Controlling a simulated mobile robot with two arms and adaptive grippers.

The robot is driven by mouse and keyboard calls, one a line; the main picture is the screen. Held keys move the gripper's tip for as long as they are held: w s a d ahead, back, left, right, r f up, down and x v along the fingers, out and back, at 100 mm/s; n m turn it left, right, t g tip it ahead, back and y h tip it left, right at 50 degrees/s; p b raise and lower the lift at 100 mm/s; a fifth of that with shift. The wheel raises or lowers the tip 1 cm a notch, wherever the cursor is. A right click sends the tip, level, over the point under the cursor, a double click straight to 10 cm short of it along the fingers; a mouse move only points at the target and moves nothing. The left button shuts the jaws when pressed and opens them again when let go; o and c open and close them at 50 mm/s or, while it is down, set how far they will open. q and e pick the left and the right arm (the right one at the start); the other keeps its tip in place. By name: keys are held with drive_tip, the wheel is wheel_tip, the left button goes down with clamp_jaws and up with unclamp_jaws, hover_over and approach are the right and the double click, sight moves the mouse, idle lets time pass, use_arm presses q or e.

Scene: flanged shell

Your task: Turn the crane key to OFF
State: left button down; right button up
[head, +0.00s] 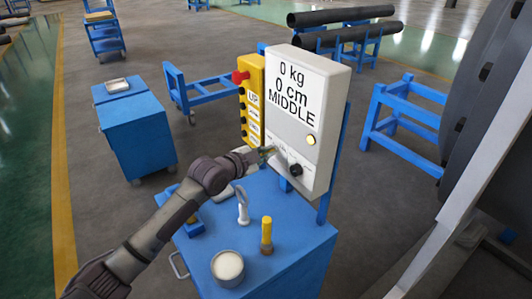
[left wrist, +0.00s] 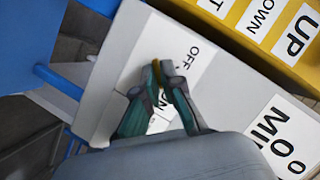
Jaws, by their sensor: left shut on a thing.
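The white control box (head: 309,110) stands upright on the blue cart, its display reading 0 kg, 0 cm, MIDDLE. My left gripper (head: 268,154) is at the lower left of the box's face. In the left wrist view my left gripper (left wrist: 161,68) is shut on the crane key (left wrist: 156,66), of which only a small brass-coloured bit shows between the fingertips. The OFF label (left wrist: 187,58) is just beside the fingertips. Another label, apparently ON, is partly covered by the fingers. The key's exact angle is hidden. My right gripper is not in view.
A yellow button panel (head: 251,98) with a red knob adjoins the box on the left. The box has a black dial (head: 296,170) and a lit yellow lamp (head: 311,140). A tin (head: 228,266) and a yellow-handled tool (head: 266,234) stand on the blue cart (head: 290,250) below.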

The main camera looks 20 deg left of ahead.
use_arm(q)
drive_tip(key=n+g+h+b, duration=0.1)
drive_tip(key=n+h+b, duration=0.1)
drive_tip(key=n, duration=0.2)
drive_tip(key=n+g+h+b, duration=0.2)
drive_tip(key=n, duration=0.2)
drive_tip(key=n+g+h+b, duration=0.2)
drive_tip(key=n, duration=0.2)
drive_tip(key=shift+w+a, duration=0.35)
drive_tip(key=shift+a, duration=0.05)
idle(0.5)
idle(0.3)
drive_tip(key=c, duration=1.3)
unclamp_jaws()
